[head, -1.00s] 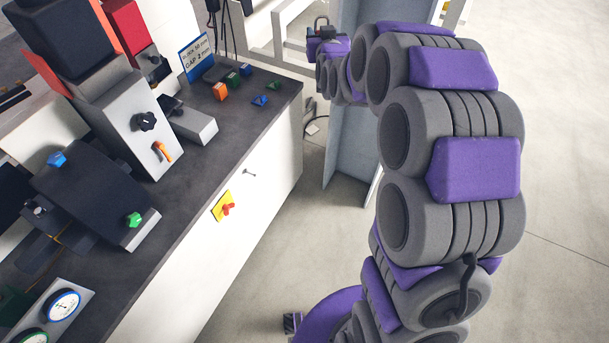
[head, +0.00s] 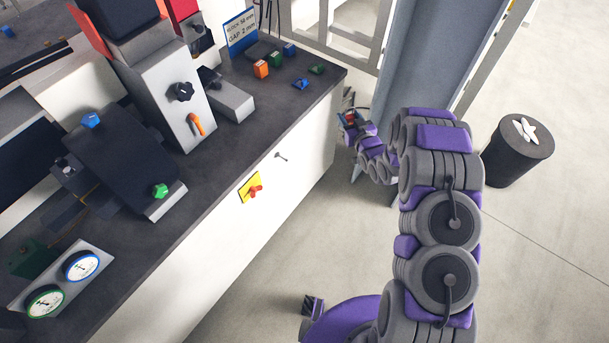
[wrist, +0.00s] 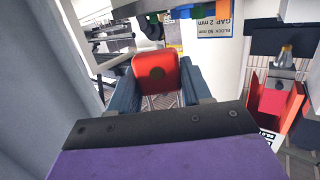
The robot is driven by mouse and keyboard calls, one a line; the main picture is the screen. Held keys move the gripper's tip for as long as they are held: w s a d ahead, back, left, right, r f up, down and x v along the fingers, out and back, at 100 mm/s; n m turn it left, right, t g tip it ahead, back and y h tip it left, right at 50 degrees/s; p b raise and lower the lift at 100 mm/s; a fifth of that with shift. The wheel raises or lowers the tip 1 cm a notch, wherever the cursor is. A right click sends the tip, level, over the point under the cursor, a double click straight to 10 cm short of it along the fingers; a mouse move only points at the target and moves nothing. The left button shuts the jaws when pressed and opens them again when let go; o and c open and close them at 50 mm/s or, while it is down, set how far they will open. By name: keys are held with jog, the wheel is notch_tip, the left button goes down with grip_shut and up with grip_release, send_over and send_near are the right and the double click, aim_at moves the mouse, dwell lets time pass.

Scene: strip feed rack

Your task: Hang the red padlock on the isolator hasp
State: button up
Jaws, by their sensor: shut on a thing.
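The red padlock (wrist: 154,72) is between the blue fingers of my gripper (wrist: 160,88) in the wrist view; its shackle is hard to make out. In the head view my gripper (head: 351,120) is small and low, just beyond the right end of the bench, with a speck of red at its tip. My gripper is shut on the padlock, apart from the bench. The isolator (head: 251,188) is a yellow plate with a red handle on the white bench front. A small metal peg (head: 281,157), possibly the hasp, sticks out up and right of it.
The dark bench top (head: 225,165) carries machine units, dial gauges (head: 82,266) and small coloured blocks (head: 275,60). A grey-blue panel (head: 405,60) stands behind my arm. A black bin (head: 517,150) stands on the floor at right. Floor before the bench front is clear.

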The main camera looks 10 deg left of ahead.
jog(key=s+a+f+n+g+y, duration=0.25)
jog(key=s+a+f, duration=0.45)
jog(key=f, duration=0.4)
jog(key=n+g+y+b, duration=0.1)
jog(key=n+y+b, duration=0.1)
send_near(278, 158)
jog(key=d, duration=0.4)
jog(key=w+a+p, duration=0.1)
jog(key=w+a, duration=0.3)
jog(key=a, duration=0.4)
jog(key=shift+a+f, duration=0.3)
jog(key=shift+f, duration=0.1)
jog(key=shift+w+m, duration=0.1)
jog(key=shift+m, duration=0.15)
jog(key=shift+a+g, duration=0.25)
